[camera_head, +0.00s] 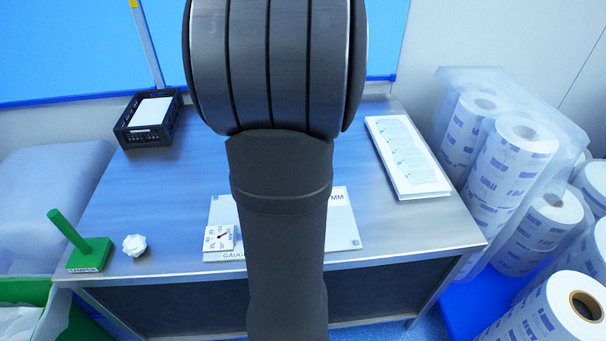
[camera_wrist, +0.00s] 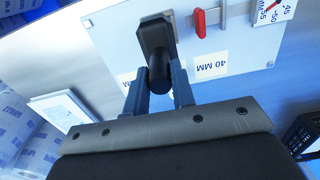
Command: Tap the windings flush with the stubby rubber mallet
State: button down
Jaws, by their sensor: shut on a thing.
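I cannot make out the windings on the board in either view.
A green tamper (camera_head: 84,243) and crumpled white ball (camera_head: 134,245) are at left. A black tray (camera_head: 149,120) and white-framed sheet (camera_head: 408,157) stand farther back. Printed rolls (camera_head: 508,165) are at right.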

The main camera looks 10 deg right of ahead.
jog(key=shift+f, duration=0.35)
jog(key=shift+r, duration=2.3)
notch_tip(320, 180, down, 5)
jog(key=shift+r, duration=2.35)
jog(key=shift+r, duration=0.1)
